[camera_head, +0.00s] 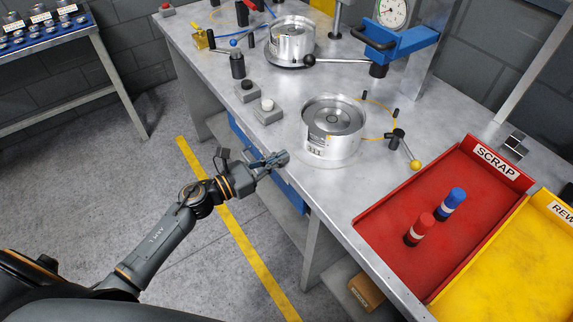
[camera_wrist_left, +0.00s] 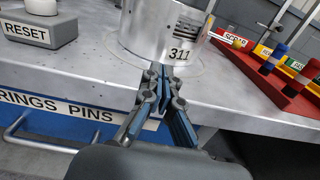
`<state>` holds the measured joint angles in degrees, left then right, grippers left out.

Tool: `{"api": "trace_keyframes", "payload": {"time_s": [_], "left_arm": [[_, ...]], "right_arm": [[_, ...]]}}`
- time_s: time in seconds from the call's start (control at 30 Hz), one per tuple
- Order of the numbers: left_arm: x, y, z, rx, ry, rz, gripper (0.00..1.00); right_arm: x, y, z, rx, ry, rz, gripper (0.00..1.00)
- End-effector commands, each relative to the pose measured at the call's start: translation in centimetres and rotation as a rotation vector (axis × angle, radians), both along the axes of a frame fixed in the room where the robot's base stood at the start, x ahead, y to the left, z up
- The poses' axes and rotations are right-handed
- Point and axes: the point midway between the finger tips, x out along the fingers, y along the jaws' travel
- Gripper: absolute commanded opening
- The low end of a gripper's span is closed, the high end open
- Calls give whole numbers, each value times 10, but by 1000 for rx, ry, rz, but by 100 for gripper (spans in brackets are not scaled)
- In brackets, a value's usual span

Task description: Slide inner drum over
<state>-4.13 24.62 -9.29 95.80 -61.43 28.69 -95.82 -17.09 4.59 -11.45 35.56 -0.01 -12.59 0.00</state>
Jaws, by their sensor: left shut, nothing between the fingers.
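A silver drum (camera_head: 333,128) with a recessed round top stands upright on the near part of the steel workbench. It carries a label that reads 311 in the left wrist view (camera_wrist_left: 150,32). A second silver drum (camera_head: 292,42) sits on a round fixture further back. I cannot tell which of them is the inner drum. My left gripper (camera_head: 280,158) is shut and empty at the bench's front edge, just short of the near drum. In the left wrist view its fingertips (camera_wrist_left: 160,72) point at the drum's lower side, and contact cannot be judged. My right gripper is out of view.
A red SCRAP tray (camera_head: 395,218) holding a red and a blue cylinder lies at right, beside a yellow tray (camera_head: 505,270). Button boxes (camera_head: 267,111) stand left of the near drum. A ball-ended lever (camera_head: 404,148) is at its right. A blue press (camera_head: 405,42) stands behind.

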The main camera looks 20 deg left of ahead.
Motion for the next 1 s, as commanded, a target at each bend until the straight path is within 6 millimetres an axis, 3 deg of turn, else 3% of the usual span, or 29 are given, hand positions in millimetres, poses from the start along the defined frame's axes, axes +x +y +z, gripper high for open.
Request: {"api": "trace_keyframes", "payload": {"time_s": [0.1,0.2,0.5,0.77,0.87,0.97,1.0], "left_arm": [[-21,14,-5,2,4,-2,0],[-35,26,-6,2,4,-3,0],[-68,54,-3,0,4,-2,0],[-73,58,-2,-2,5,-1,0],[-69,64,-14,-61,62,33,0],[-62,82,-52,-232,220,133,0],[-60,92,-74,-332,307,191,0]], "right_arm": [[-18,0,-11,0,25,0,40],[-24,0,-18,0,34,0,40],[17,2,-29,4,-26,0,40],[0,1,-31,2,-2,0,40],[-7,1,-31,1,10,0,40],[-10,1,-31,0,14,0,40],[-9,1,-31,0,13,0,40]]}}
